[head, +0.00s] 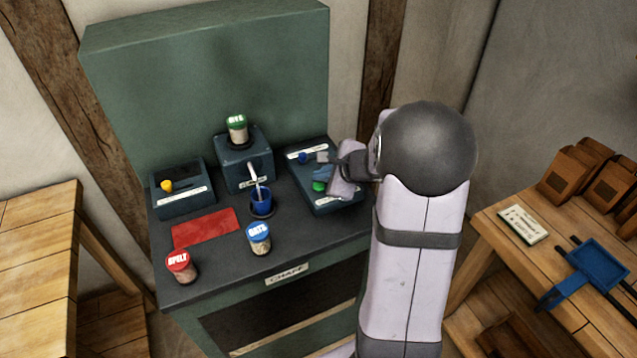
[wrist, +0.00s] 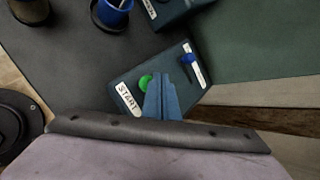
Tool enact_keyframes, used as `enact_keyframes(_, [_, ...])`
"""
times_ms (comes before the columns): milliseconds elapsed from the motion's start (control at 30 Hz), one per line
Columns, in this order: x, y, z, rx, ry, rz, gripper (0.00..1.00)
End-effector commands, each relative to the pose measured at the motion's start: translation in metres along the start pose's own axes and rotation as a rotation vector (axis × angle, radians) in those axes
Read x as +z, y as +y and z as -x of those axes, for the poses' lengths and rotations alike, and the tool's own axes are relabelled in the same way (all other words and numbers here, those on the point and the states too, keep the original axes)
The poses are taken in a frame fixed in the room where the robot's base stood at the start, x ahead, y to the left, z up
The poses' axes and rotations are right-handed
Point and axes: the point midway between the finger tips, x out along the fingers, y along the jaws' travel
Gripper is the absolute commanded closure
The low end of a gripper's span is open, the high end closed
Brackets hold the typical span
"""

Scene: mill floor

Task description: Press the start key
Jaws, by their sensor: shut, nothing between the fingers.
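The start key is a green round button (head: 319,187) on the dark control box (head: 345,200) at the right of the bench. In the wrist view the green button (wrist: 145,82) sits beside a white label reading START. My gripper (head: 320,172) is over this box, with its blue fingers shut together and empty.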

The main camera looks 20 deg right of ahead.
Motion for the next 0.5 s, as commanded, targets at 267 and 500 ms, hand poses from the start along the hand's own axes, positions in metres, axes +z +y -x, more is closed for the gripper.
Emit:
enact_keyframes(267, [0.0004, -0.0005, 0.0003, -0.001, 0.0, 0.0, 1.0])
enact_keyframes(500, [0.007, -0.0073, 0.0093, -0.002, -0.001, 0.0, 1.0])
